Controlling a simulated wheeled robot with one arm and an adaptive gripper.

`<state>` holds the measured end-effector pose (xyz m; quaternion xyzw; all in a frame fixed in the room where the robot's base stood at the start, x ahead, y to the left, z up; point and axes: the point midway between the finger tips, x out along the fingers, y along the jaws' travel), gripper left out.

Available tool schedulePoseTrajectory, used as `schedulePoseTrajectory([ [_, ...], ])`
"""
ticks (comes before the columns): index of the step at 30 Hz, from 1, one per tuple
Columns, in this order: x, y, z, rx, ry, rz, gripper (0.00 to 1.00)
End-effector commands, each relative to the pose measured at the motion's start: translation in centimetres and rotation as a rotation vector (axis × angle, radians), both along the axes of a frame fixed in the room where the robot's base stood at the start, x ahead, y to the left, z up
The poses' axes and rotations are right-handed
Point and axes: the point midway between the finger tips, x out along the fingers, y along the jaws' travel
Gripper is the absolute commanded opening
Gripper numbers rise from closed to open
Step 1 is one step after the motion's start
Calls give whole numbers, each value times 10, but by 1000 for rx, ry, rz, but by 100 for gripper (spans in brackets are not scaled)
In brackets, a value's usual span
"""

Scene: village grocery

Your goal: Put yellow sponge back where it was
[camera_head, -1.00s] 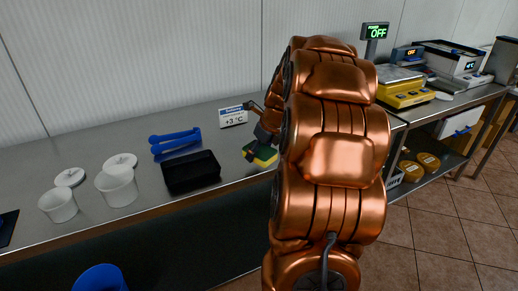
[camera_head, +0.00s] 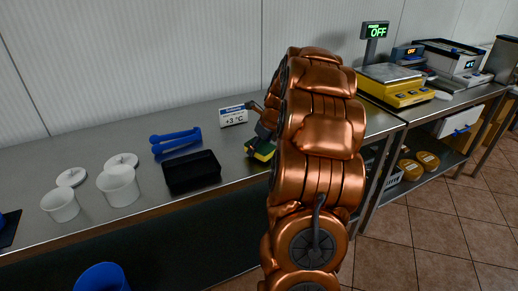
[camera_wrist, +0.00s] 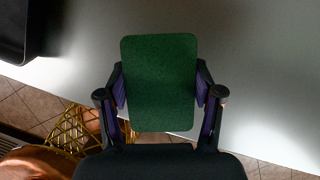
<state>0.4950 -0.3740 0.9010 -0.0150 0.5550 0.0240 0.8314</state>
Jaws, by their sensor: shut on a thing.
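The yellow sponge (camera_head: 264,152) has a dark green face and is in my gripper (camera_head: 258,143), near the front edge of the counter, right of the black tray. In the wrist view the sponge's green face (camera_wrist: 160,82) fills the space between the two fingers of my gripper (camera_wrist: 160,92), which press on its left and right sides. Its yellow side is hidden there. The steel counter (camera_head: 225,160) lies beneath it. I cannot tell whether the sponge touches the counter.
The black tray (camera_head: 191,172), blue tongs (camera_head: 176,138), white tubs (camera_head: 118,186) and a temperature sign (camera_head: 233,115) stand on the counter. A yellow scale (camera_head: 397,88) is on the right. The wrist view shows a yellow wire basket (camera_wrist: 76,130) below the edge. The counter around the sponge is clear.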

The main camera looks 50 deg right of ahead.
Motion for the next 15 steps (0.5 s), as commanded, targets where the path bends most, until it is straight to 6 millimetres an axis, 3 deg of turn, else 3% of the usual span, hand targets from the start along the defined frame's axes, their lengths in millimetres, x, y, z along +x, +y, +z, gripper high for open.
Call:
schedulePoseTrajectory([
  [4, 0, 1, -12, 1, 0, 1, 33],
  [15, 0, 0, -15, 0, 0, 1, 33],
])
